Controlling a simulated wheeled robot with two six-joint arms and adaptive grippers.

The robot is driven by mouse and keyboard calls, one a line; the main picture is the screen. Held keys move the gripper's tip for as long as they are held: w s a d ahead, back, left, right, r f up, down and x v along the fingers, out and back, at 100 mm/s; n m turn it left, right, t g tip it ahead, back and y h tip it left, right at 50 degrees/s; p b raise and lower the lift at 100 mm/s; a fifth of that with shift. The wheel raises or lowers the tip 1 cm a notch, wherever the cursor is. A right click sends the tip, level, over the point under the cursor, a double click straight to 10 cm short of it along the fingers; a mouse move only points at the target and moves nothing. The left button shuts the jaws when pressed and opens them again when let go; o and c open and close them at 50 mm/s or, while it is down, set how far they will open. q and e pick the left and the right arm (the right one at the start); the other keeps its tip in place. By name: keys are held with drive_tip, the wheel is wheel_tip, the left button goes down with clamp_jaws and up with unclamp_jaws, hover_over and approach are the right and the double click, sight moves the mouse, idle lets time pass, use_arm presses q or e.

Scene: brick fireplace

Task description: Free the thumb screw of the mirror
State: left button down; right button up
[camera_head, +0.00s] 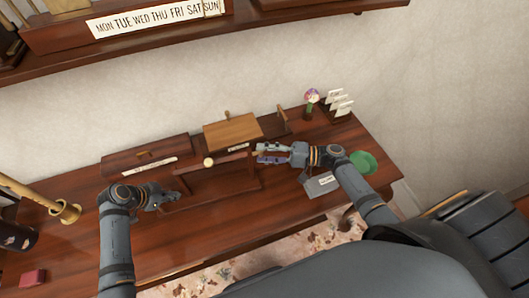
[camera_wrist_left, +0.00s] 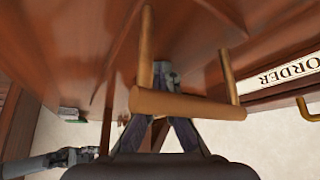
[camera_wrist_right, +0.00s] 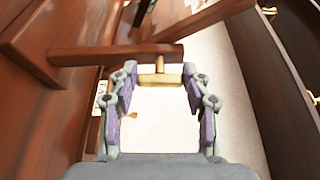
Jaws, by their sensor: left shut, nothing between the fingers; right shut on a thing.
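The mirror's dark wooden stand (camera_head: 212,190) is on the desk, between my two grippers. My right gripper (camera_head: 262,154) is at its right side. My left gripper (camera_head: 170,199) is shut and empty, low over the desk by the stand's left side. In the left wrist view, a light wooden bar (camera_wrist_left: 185,105) on two posts crosses in front of my left gripper (camera_wrist_left: 165,78) and partly hides its fingers.
A long labelled box (camera_head: 147,156) and a light wooden box (camera_head: 233,131) stand behind. A green dish (camera_head: 363,162), a card holder (camera_head: 339,105) and a grey tag-like piece (camera_head: 321,184) are at the right. A brass rod (camera_head: 36,197) and red box (camera_head: 33,278) are at the left.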

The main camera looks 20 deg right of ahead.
use_arm(q)
drive_tip(key=shift+s+a+f, duration=0.1)
drive_tip(key=shift+s+f, duration=0.1)
drive_tip(key=shift+f, duration=0.05)
use_arm(e)
drive_tip(key=shift+n, duration=0.4)
drive_tip(key=o, duration=1.2)
drive_tip(key=shift+c, duration=0.2)
drive_tip(key=v, duration=1.2)
drive_tip(key=shift+f, duration=0.1)
use_arm(q)
drive_tip(key=r+p, duration=0.6)
drive_tip(key=shift+w+r, duration=0.25)
drive_tip(key=shift+r, duration=0.05)
drive_tip(key=shift+f, duration=0.1)
use_arm(e)
wheel_tip(320, 180, up, 6)
drive_tip(key=shift+f, duration=0.2)
